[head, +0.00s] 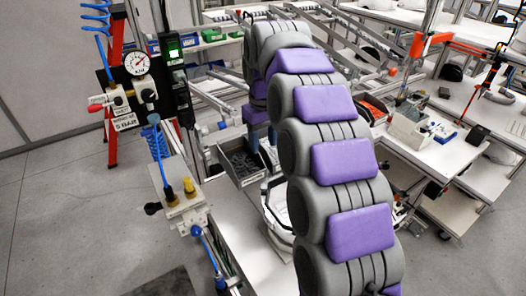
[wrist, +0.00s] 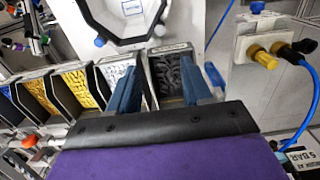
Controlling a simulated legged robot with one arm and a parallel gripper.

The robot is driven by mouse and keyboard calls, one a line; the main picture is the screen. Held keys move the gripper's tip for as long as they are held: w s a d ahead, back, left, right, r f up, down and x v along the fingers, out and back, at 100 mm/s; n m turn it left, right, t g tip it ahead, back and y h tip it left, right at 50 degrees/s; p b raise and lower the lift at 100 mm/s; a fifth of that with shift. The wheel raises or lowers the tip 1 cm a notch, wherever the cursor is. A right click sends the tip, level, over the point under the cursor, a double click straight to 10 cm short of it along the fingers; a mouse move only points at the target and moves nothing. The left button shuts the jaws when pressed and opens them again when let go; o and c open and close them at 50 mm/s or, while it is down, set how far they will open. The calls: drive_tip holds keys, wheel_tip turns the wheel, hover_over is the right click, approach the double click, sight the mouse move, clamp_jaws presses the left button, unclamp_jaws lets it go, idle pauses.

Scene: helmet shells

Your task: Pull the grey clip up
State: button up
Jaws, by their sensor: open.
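Small grey clips (wrist: 174,76) fill a bin in the wrist view, so a single clip is hard to pick out. The same bin (head: 238,163) shows in the head view, left of my arm, with dark grey pieces inside. My gripper (wrist: 158,76) has its two blue fingers apart, with nothing visible between them. In the wrist view the fingers point toward the bin, one on each side of its front part. In the head view my gripper (head: 262,142) is mostly hidden by my arm, just right of the bin. I cannot tell how high it is above the clips.
Bins with yellow clips (wrist: 77,84) and white clips (wrist: 116,74) stand left of the grey ones. A valve block with blue hose (head: 185,203) stands left in the head view. Workbenches (head: 430,150) fill the right.

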drive_tip(key=shift+r, duration=0.85)
drive_tip(key=s+d+f+m+b, duration=0.2)
drive_tip(key=s+d+f, duration=0.3)
drive_tip(key=s, duration=0.8)
drive_tip(key=s+d+f+m+g+b, duration=0.1)
drive_tip(key=s+d+f, duration=0.4)
drive_tip(key=s, duration=0.9)
drive_tip(key=s+d+f+m+b, duration=0.3)
drive_tip(key=s+d+f, duration=0.3)
drive_tip(key=s, duration=0.7)
drive_tip(key=shift+s+f+m+g, duration=0.2)
drive_tip(key=shift+f+m+g, duration=0.15)
drive_tip(key=shift+m+g, duration=0.05)
